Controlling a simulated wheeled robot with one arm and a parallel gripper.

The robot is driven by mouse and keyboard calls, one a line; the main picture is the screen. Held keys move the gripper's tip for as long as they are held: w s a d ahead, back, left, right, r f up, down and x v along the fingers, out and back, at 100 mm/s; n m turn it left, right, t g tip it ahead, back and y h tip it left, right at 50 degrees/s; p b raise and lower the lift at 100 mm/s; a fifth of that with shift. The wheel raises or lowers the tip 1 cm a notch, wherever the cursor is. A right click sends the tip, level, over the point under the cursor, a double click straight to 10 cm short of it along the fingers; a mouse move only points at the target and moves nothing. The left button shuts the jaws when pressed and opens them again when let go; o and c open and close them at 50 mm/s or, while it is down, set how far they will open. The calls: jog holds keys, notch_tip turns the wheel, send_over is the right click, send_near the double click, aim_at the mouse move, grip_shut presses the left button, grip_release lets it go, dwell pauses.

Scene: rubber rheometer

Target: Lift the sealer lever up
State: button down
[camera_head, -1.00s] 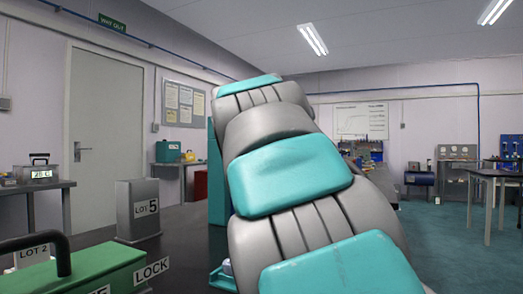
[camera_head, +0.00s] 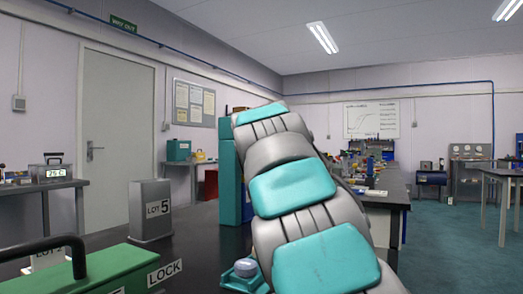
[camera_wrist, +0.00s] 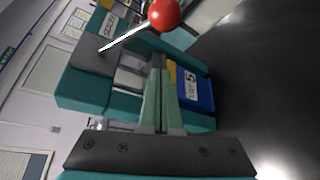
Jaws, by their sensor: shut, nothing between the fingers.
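The sealer lever is a thin pale rod (camera_wrist: 124,39) ending in a red ball knob (camera_wrist: 165,13) at the top of the wrist view. It comes out of the teal and grey sealer (camera_wrist: 84,88), which appears turned on its side there. My gripper (camera_wrist: 160,64) is shut and empty, with its greenish fingers together in front of the sealer. The fingertips point toward the lever and appear apart from the knob. In the head view, my arm hides the gripper and lever; a teal upright body (camera_head: 229,172) shows beside the arm.
A blue bin with a LOT 5 label (camera_wrist: 190,84) sits right of my fingers. In the head view, a grey LOT 5 container (camera_head: 150,212) and a green case with a black handle (camera_head: 105,272) stand on the dark bench (camera_head: 195,235). The bench right of the bin looks bare.

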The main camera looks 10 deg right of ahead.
jog(key=shift+w+d+r, duration=0.1)
jog(key=shift+d+r, duration=0.15)
jog(key=shift+d, duration=0.35)
jog(key=shift+w+d+r, duration=0.15)
jog(key=shift+d+r, duration=0.1)
jog(key=shift+d, duration=0.35)
jog(key=shift+w+d+r, duration=0.1)
jog(key=shift+d+r, duration=0.15)
jog(key=shift+d, duration=0.35)
